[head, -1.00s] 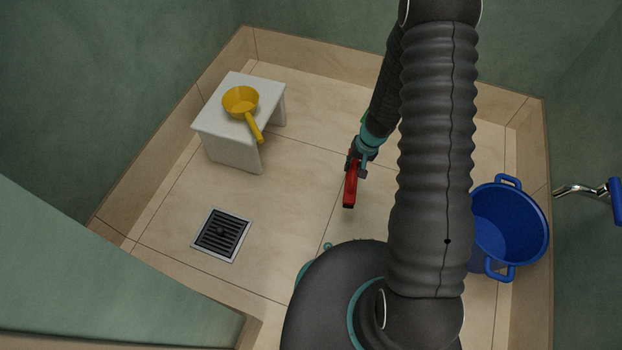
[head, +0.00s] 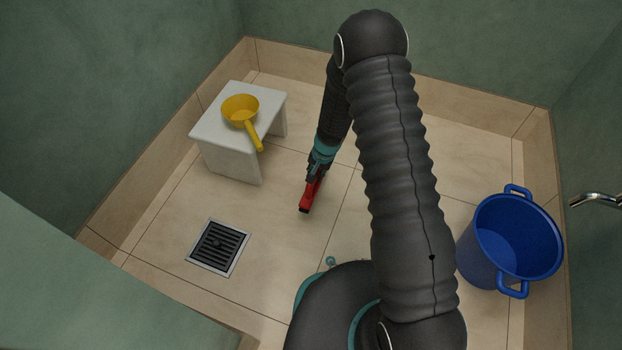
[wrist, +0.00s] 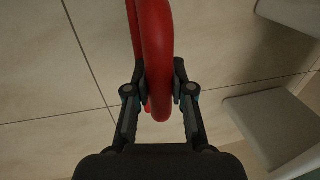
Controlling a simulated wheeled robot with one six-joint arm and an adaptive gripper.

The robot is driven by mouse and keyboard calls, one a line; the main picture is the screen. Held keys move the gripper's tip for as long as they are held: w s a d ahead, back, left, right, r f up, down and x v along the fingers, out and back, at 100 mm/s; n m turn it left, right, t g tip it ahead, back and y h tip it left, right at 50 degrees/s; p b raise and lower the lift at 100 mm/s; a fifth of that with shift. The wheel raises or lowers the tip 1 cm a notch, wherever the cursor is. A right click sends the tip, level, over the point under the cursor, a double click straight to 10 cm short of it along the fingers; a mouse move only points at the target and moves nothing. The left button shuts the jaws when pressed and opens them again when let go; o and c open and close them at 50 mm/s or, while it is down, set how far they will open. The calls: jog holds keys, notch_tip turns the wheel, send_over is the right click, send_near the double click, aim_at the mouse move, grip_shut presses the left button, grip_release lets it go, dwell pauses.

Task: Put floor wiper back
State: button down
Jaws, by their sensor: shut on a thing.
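A red thing with a rounded, looped handle, which I take for the floor wiper (head: 307,199), is in my gripper (head: 313,178). In the head view it hangs over the tiles in the middle of the floor, between the stool and the drain on the left and the bucket on the right. In the wrist view the red handle (wrist: 156,50) passes between the two fingers of my gripper (wrist: 160,83), which are shut on it from both sides. Only part of the red thing shows. I cannot tell whether it touches the floor.
A white stool (head: 228,157) with a yellow dipper (head: 240,110) on it stands at the back left. A floor drain (head: 218,247) is at the lower left. A blue bucket (head: 512,240) stands at the right, near a chrome tap (head: 595,200). A raised tiled ledge borders the floor.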

jog(key=shift+w+a+f, duration=0.25)
jog(key=shift+a+f, duration=0.15)
jog(key=shift+a, duration=0.2)
jog(key=shift+f+b, duration=0.6)
jog(key=shift+f, duration=1.4)
jog(key=shift+f, duration=0.15)
jog(key=c, duration=1)
grip_release()
jog(key=r+p, duration=0.1)
jog(key=r, duration=0.3)
jog(key=d+r+p, duration=0.1)
jog(key=r, duration=0.3)
jog(key=d+r+p, duration=0.1)
jog(key=r, duration=0.3)
jog(key=shift+s+d+r, duration=0.1)
jog(key=shift+s, duration=0.3)
